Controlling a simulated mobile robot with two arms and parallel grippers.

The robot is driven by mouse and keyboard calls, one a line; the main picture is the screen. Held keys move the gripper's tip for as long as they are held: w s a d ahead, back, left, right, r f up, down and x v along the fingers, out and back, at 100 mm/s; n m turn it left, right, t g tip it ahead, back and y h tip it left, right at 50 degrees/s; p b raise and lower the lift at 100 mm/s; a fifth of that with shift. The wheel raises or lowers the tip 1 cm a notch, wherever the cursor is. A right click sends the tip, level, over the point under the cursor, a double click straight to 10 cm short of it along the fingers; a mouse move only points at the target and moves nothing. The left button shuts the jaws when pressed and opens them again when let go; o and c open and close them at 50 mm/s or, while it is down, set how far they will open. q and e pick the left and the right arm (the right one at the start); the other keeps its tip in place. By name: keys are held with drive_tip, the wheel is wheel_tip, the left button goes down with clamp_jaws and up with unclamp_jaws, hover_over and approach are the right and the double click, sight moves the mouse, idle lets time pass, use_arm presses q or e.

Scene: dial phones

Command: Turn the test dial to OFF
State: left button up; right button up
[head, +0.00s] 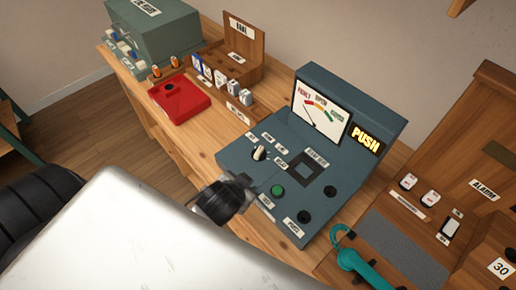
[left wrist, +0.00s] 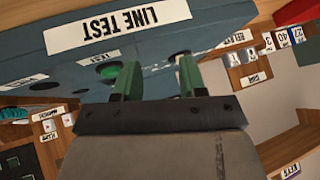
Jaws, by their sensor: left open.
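The test dial (head: 260,153) is a small cream-and-black knob on the sloped blue-grey console (head: 308,232). Small labels surround it, too small to read surely, so I cannot tell its setting. My left gripper (head: 246,184) is beside the console's front left edge, below the dial in the head view and apart from it. In the left wrist view its two green fingers (left wrist: 158,66) are spread, with nothing clearly held between them. The console's LINE TEST label (left wrist: 119,26) shows upside down there. The dial is not clearly visible in that view. My right gripper is not in view.
A green button (head: 278,191) and black round parts (head: 303,217) sit near the dial. A gauge (head: 321,112) and PUSH sign (head: 366,139) stand behind. A red box (head: 180,101) is at left; a teal handset (head: 358,266) lies at right.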

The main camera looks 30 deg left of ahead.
use_arm(q)
drive_tip(key=w+d+r+m+t+h, duration=0.35)
drive_tip(key=w+r+t, duration=0.2)
drive_tip(key=r, duration=0.25)
drive_tip(key=w+d+r+m+t+h, duration=0.25)
drive_tip(key=w+r+m+t, duration=0.2)
drive_tip(key=w+r, duration=0.3)
drive_tip(key=d+r+m+g+h, duration=0.1)
drive_tip(key=d+r+m+h, duration=0.4)
drive_tip(key=d+m+h, duration=0.3)
drive_tip(key=m+g+y, duration=1.3)
drive_tip(key=m+g, duration=0.4)
approach(258, 152)
wheel_tip(258, 152, down, 9)
drive_tip(key=p, duration=0.3)
drive_tip(key=shift+w+a+f, duration=0.1)
drive_tip(key=shift+f, duration=0.1)
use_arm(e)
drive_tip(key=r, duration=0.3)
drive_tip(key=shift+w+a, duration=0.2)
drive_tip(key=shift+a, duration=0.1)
